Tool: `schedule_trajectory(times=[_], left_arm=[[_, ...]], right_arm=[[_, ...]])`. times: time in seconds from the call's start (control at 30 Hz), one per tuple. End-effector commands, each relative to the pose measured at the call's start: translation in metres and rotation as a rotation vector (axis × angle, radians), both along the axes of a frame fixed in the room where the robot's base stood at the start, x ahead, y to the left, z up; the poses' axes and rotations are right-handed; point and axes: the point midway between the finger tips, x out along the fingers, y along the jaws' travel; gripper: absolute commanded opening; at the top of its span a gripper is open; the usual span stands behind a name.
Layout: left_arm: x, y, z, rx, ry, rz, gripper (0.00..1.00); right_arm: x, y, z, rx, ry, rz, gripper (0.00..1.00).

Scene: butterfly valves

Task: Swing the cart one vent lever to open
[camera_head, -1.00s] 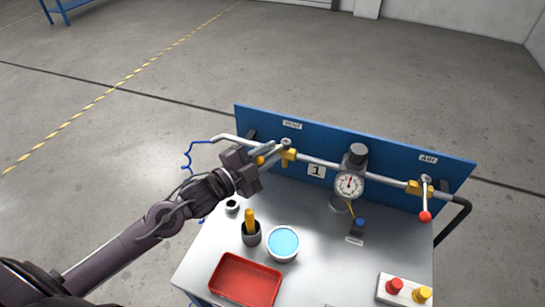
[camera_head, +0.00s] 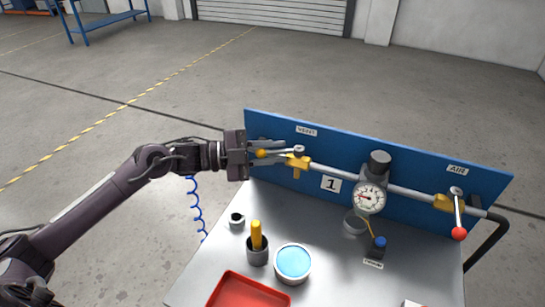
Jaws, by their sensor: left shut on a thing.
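The cart's vent valve is a yellow body (camera_head: 297,163) on the grey pipe below the VENT label (camera_head: 307,132). Its silver lever ends in a yellow knob (camera_head: 262,154) and points left, roughly along the pipe. My left gripper (camera_head: 272,152) comes in from the left and is shut on the vent lever near its knob; its fingers partly hide the lever. The pressure gauge (camera_head: 370,197) on the pipe has its red needle pointing left. My right gripper is not in view.
The AIR valve's lever with a red knob (camera_head: 459,233) hangs toward the front at the right. On the cart top stand a blue-filled bowl (camera_head: 293,262), a dark cup (camera_head: 257,251) with a yellow handle, a red tray (camera_head: 246,291) and a small blue-capped part (camera_head: 378,245).

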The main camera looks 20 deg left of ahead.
Motion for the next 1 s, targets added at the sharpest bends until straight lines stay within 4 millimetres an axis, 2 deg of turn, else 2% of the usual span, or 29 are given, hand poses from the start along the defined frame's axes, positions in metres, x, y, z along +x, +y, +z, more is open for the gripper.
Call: schedule_trajectory(times=[0.37, 0.4, 0.47, 0.77, 0.87, 1.0], left_arm=[[0.0, 0.0, 0.0, 0.0, 0.0, -0.004, 0.0], [0.0, 0.0, 0.0, 0.0, 0.0, -0.004, 0.25], [0.0, 0.0, 0.0, 0.0, 0.0, -0.004, 0.32], [-0.001, 0.002, -0.001, 0.0, 0.0, -0.003, 0.32], [-0.005, 0.01, -0.003, 0.001, 0.002, -0.002, 0.32], [-0.016, 0.031, -0.005, 0.004, 0.005, -0.002, 0.32]], right_arm=[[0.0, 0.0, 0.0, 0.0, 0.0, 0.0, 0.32], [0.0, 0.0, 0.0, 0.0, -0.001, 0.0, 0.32], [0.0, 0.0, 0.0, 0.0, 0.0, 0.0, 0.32], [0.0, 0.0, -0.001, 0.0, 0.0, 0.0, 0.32], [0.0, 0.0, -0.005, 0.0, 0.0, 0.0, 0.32], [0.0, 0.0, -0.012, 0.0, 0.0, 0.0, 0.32]])
